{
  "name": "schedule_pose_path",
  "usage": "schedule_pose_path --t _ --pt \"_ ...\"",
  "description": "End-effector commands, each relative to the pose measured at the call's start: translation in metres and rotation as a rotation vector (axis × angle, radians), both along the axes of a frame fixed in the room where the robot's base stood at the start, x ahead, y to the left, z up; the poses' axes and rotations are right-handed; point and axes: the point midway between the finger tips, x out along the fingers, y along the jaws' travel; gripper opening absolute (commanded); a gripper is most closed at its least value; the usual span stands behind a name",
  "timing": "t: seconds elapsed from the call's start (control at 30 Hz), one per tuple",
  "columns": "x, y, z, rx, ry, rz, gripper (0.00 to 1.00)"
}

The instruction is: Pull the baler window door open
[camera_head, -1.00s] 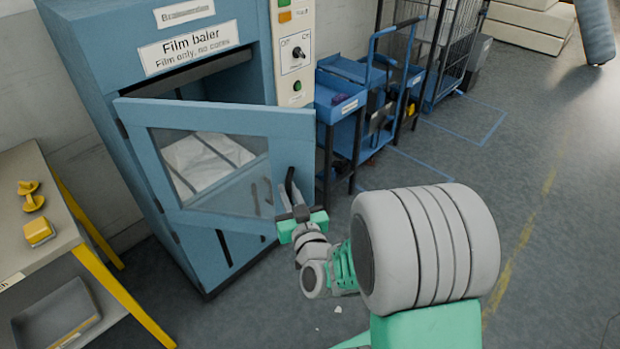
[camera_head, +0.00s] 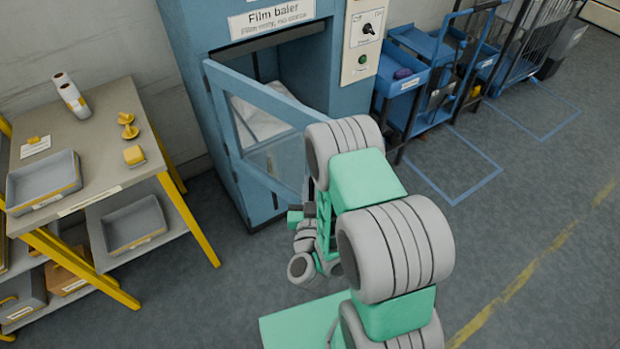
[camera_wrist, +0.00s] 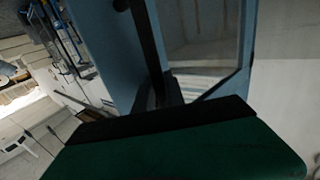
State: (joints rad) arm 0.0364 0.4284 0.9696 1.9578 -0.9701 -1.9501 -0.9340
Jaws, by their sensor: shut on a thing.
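The blue film baler (camera_head: 195,95) stands against the wall, and its window door (camera_head: 222,110) is swung part way open on its left hinges. Film shows inside through the opening and the window. My gripper (camera_head: 308,208) is at the free right edge of the door, partly hidden by my arm in the head view. In the wrist view my gripper (camera_wrist: 165,105) is shut on the dark upright door handle (camera_wrist: 146,40), with the blue door frame (camera_wrist: 190,40) and its pane behind. The handle is hidden in the head view.
A table (camera_head: 95,135) with yellow legs, trays (camera_head: 45,180) and yellow items stands left of the baler. Blue carts (camera_head: 410,75) stand right of it. The floor (camera_head: 530,210) at the right is clear.

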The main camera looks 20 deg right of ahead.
Motion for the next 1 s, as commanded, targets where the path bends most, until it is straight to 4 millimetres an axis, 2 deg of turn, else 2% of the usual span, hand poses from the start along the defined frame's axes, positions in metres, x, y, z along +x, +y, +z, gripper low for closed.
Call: schedule_pose_path --t 0.33,0.37,0.6,1.0 --pt "-0.0016 -0.0023 -0.0024 0.001 0.005 -0.007 0.00" --pt "-0.0020 -0.0023 -0.0027 0.000 0.006 -0.007 0.16" --pt "-0.0025 -0.0017 -0.0030 0.000 0.008 -0.006 0.36" --pt "-0.0080 -0.0003 -0.0033 -0.001 0.010 -0.012 0.36"
